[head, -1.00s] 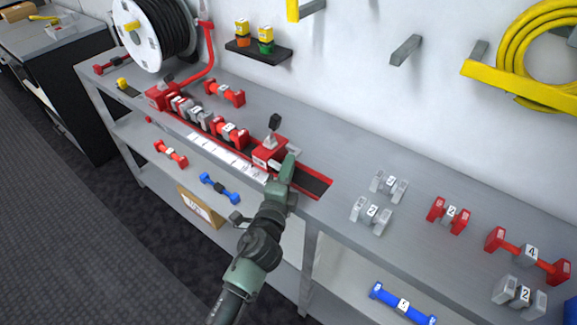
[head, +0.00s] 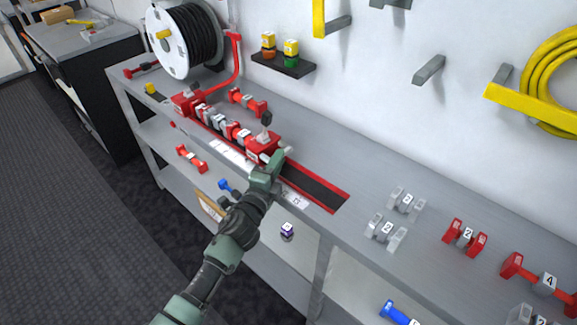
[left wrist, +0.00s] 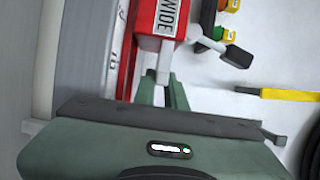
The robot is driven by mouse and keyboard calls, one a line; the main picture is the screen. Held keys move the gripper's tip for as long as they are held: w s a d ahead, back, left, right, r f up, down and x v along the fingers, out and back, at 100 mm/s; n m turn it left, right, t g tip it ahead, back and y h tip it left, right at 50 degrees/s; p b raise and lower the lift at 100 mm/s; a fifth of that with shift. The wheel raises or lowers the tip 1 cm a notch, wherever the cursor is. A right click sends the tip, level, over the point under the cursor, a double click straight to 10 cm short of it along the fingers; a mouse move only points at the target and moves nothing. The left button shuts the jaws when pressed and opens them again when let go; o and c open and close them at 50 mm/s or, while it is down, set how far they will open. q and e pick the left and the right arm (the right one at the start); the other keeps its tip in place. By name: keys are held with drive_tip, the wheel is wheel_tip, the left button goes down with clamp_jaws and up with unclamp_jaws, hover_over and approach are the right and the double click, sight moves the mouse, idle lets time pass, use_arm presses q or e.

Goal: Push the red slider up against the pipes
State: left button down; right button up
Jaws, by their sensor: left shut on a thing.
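The red slider (head: 261,149) sits on the dark, red-edged rail (head: 318,188) on the bench, with a black lever on top. In the left wrist view it is a red block marked "WIDE" (left wrist: 165,18). The row of grey and red pipes (head: 217,122) lies along the rail just left of the slider. The gap between them is very small; I cannot tell if they touch. My left gripper (head: 273,165) is at the slider's right end, shut on a grey stub of it (left wrist: 163,66). The fingers partly hide the stub. My right gripper is not in view.
A red end block (head: 187,103) and hose reel (head: 184,40) stand at the rail's left end. A loose red pipe (head: 248,101) lies behind the row. Several grey and red fittings (head: 465,236) stand at the right. The rail right of the slider is clear.

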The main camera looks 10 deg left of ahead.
use_arm(q)
drive_tip(key=shift+w+a+r, duration=0.15)
drive_tip(key=shift+w+a, duration=0.15)
drive_tip(key=shift+a, duration=0.25)
drive_tip(key=c, duration=1.5)
unclamp_jaws()
drive_tip(key=shift+a, duration=0.1)
drive_tip(key=shift+o, duration=0.2)
drive_tip(key=shift+w+a+f, duration=0.1)
drive_tip(key=shift+w+f, duration=0.05)
drive_tip(key=shift+f, duration=0.05)
drive_tip(key=shift+s, duration=0.5)
drive_tip(key=v, duration=0.7)
